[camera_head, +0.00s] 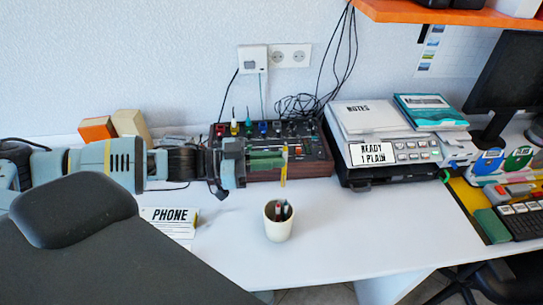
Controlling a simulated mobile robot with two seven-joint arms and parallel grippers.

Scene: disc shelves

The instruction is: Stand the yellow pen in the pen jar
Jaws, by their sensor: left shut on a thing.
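The yellow pen (284,168) is upright at the tip of my left gripper (276,161), which is shut on it. My left arm comes in from the left, and the gripper is in front of the mixer-like box. The white pen jar (278,226) stands on the desk, below the pen in the picture, with a few pens in it. The pen is apart from the jar. My right gripper is not in view.
The dark box with knobs (312,150) is behind the gripper. A machine with a notes pad (368,117) stands to its right. A phone card (170,216) lies left of the jar. The white desk (370,220) is clear right of the jar.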

